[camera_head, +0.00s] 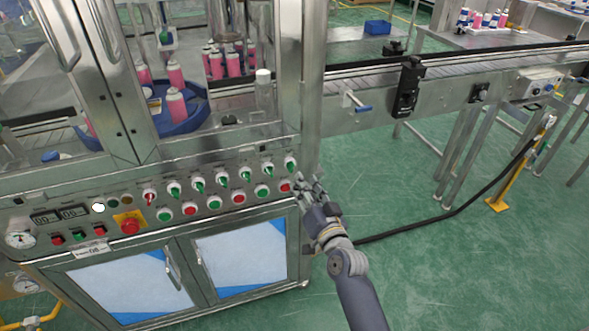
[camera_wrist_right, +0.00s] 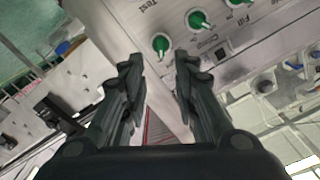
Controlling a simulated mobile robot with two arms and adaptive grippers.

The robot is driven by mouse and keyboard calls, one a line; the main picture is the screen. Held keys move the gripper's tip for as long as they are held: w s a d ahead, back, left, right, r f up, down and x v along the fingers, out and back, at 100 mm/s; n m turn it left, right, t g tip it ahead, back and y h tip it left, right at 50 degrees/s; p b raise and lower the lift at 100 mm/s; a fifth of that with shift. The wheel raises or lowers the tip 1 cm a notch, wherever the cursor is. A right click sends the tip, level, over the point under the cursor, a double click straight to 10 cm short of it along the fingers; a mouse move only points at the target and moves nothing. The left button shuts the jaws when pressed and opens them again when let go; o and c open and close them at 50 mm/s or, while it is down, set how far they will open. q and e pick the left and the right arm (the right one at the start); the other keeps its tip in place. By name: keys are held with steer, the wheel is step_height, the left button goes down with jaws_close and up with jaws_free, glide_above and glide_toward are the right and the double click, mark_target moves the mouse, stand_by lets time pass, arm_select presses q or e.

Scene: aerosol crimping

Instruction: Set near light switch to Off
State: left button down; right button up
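A row of rotary switches with green handles, such as the one at the right end (camera_head: 290,165), runs along the front panel of the machine. A switch with a red handle (camera_head: 149,197) stands at the left end of the row. I cannot read which one is the light switch. My right gripper (camera_head: 314,188) is just right of the panel's right end. In the right wrist view, its two fingers (camera_wrist_right: 157,72) are apart with nothing held between them. Beyond the tips are a green switch (camera_wrist_right: 160,45) and a second one (camera_wrist_right: 197,19). My left gripper is not in view.
Red and green push buttons, such as a red one (camera_head: 285,186), sit below the switches. A red emergency stop (camera_head: 130,226) is at the panel's left. A conveyor (camera_head: 450,90) extends right. Cabinet doors (camera_head: 245,258) are below.

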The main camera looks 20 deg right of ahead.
mark_target(294, 167)
steer(key=w, duration=0.7)
steer(key=shift+w+a, duration=0.25)
steer(key=shift+c, duration=0.6)
jaws_close()
